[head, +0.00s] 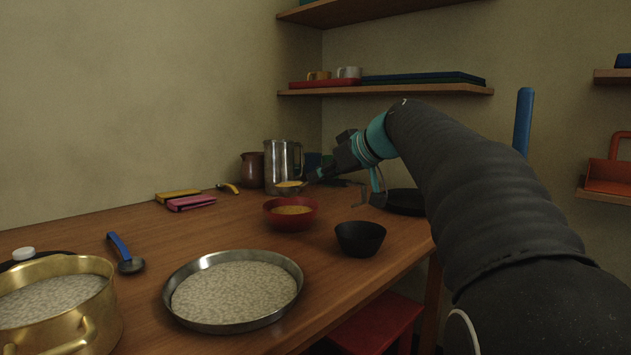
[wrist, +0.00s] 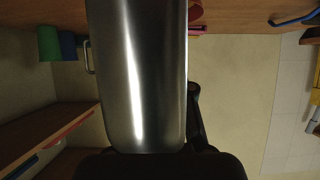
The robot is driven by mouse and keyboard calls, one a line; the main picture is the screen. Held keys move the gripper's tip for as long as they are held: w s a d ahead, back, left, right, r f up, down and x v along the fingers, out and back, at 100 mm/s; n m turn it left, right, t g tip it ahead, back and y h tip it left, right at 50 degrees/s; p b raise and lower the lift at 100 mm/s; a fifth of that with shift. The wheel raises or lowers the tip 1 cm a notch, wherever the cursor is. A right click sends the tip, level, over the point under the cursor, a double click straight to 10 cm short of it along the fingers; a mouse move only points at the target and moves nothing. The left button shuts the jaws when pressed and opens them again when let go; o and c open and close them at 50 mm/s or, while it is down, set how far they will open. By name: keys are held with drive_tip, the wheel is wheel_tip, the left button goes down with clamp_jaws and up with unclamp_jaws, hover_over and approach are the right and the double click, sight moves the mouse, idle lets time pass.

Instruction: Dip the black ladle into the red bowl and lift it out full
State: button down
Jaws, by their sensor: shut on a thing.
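My gripper (head: 314,175) is shut on the black ladle and holds it above the table, near the steel jug. The ladle's bowl (head: 290,187) is heaped with a yellow-orange filling and looks roughly level. It is above the far rim of the red bowl (head: 291,222), apart from the filling inside. The red bowl stands on the table and holds an orange-brown filling (head: 291,210). The ladle's handle is mostly hidden at the gripper.
The steel jug (head: 278,160) stands close behind the ladle and fills the middle of the wrist view (wrist: 140,75). A black bowl (head: 360,240) and a wide pan (head: 170,285) stand nearer. A blue-handled ladle (head: 118,244) and brass pot (head: 105,315) are left.

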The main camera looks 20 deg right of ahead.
drive_tip(key=shift+g+p, duration=0.3)
drive_tip(key=shift+p, duration=0.5)
drive_tip(key=shift+f+t+b, duration=0.15)
drive_tip(key=shift+t+b, duration=0.45)
drive_tip(key=shift+b, duration=1.4)
drive_tip(key=shift+y, duration=0.3)
drive_tip(key=shift+s+d+f, duration=0.2)
drive_tip(key=shift+s+f, duration=0.1)
drive_tip(key=shift+s, duration=0.05)
drive_tip(key=shift+d, duration=0.1)
